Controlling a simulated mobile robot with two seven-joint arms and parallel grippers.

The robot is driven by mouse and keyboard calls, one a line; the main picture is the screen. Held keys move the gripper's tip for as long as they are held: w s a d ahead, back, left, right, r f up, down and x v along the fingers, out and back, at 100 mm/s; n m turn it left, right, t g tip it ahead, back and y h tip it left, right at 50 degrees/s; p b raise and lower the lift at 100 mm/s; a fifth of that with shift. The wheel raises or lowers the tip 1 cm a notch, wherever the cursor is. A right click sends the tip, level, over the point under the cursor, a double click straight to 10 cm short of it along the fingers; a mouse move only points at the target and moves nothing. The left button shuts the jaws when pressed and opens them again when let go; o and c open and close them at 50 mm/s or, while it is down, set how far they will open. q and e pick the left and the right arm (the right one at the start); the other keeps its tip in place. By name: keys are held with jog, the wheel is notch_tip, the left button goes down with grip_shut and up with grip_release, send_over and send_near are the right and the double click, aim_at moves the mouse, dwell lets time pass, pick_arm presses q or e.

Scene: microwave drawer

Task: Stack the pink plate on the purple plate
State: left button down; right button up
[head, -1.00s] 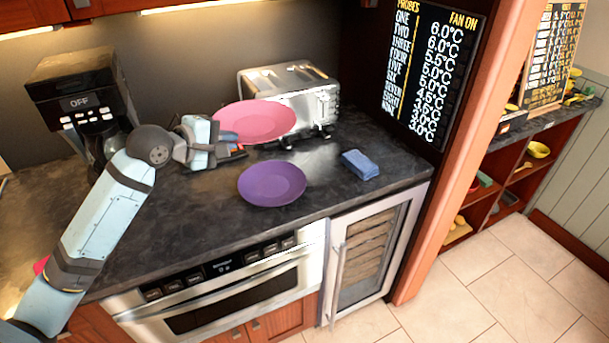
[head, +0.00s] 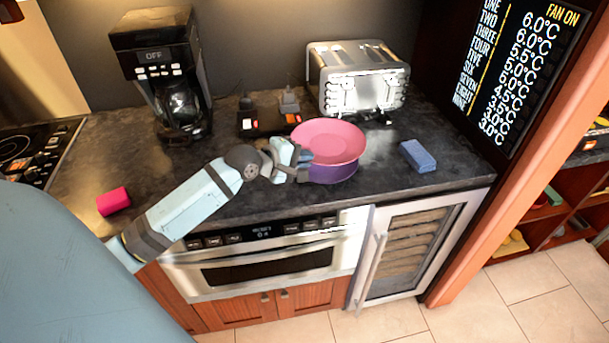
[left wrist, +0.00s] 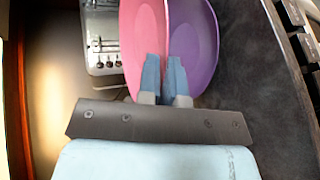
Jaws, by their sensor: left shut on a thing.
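The pink plate (head: 329,140) is held at its left rim by my left gripper (head: 304,163), which is shut on it. It is over the purple plate (head: 334,173) and covers most of it from the head view. In the left wrist view the fingers (left wrist: 164,75) pinch the rim of the pink plate (left wrist: 145,45). The purple plate (left wrist: 193,45) shows beside it there, with its inner face partly visible. Whether the two plates touch is hard to tell. My right gripper is out of view.
A toaster (head: 357,80) stands behind the plates and a coffee maker (head: 160,70) to the left. Small dark items (head: 268,118) sit between them. A blue block (head: 418,156) lies to the right, a pink block (head: 114,201) at the left. The counter's front edge is near.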

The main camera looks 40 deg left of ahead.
pick_arm(q)
notch_tip(320, 180, down, 6)
jog(key=shift+r, duration=0.15)
dwell(0.4)
jog(key=shift+f, duration=0.6)
jog(key=c, duration=1.3)
grip_release()
